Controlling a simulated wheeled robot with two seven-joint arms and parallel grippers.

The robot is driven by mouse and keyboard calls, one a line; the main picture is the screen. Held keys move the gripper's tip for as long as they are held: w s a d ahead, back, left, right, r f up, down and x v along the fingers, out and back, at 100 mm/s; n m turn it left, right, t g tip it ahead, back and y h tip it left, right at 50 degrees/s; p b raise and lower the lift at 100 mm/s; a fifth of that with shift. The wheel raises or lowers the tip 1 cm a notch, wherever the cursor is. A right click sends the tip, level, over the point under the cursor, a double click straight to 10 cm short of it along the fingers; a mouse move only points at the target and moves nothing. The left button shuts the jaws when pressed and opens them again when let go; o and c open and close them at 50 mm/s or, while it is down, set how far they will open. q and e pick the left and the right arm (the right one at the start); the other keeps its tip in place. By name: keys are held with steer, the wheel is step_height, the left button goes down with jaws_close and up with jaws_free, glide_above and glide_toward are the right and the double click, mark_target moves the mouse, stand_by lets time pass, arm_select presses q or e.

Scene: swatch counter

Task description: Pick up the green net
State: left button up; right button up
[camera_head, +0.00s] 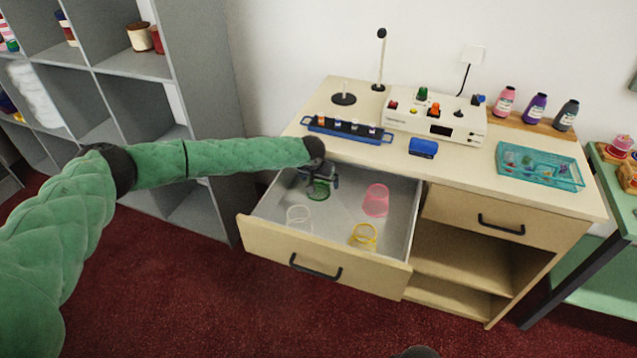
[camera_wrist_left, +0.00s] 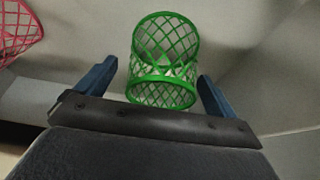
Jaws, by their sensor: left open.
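The green net (camera_head: 318,190) is a small open mesh cup in the back left part of the open drawer (camera_head: 345,240). In the left wrist view the green net (camera_wrist_left: 165,60) lies just ahead of my left gripper (camera_wrist_left: 160,80), in line with the gap between the two blue fingers. My left gripper (camera_head: 320,180) is open, reaches down into the drawer, and partly covers the net in the head view. I cannot tell whether a finger touches the net.
The drawer also holds a pink net (camera_head: 375,200), a white net (camera_head: 299,218) and a yellow net (camera_head: 363,236). The drawer walls stand close around my left gripper. Above it, the counter (camera_head: 450,165) carries a blue rack (camera_head: 347,130), a control box (camera_head: 435,117) and a teal tray (camera_head: 540,167).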

arm_select(q)
steer(key=shift+w+f, duration=0.2)
steer(key=shift+f, duration=0.1)
steer(key=c, duration=1)
steer(key=shift+r, duration=0.1)
steer(key=shift+c, duration=0.2)
